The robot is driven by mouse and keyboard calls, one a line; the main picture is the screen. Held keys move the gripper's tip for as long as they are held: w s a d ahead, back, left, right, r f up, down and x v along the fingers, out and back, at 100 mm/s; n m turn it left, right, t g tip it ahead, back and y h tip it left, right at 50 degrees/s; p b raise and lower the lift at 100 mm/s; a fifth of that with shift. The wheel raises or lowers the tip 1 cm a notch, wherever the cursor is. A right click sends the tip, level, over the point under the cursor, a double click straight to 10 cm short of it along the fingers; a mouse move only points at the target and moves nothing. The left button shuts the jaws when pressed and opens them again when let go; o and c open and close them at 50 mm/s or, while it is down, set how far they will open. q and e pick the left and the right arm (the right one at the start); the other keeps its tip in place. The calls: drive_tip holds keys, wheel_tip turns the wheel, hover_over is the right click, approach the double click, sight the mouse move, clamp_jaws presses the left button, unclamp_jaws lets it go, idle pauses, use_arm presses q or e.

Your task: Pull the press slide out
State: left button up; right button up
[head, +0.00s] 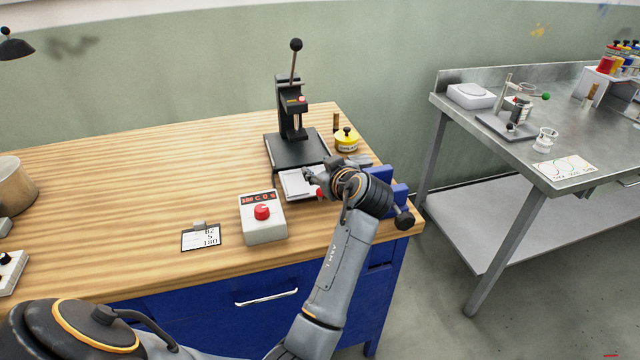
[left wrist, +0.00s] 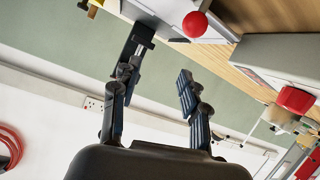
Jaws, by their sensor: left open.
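The black press (head: 292,120) stands upright at the back right of the wooden bench, its lever raised. Its pale slide (head: 299,184) lies at the front of the black base, partly hidden by my left gripper. A red ball knob (left wrist: 195,24) shows on the slide's front in the left wrist view; in the head view only a bit of red shows beside the gripper. My left gripper (head: 312,178) is open at the slide's front right. In the left wrist view its fingers (left wrist: 162,62) are spread and empty, with the knob apart from them, beyond the tips. My right gripper is out of view.
A control box (head: 264,222) with a red dial stands left of my gripper. A card (head: 201,237) lies at the front. The bench's left middle is clear.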

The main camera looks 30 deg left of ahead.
use_arm(q)
drive_tip(key=shift+r, duration=1.95)
drive_tip(key=shift+f, duration=0.1)
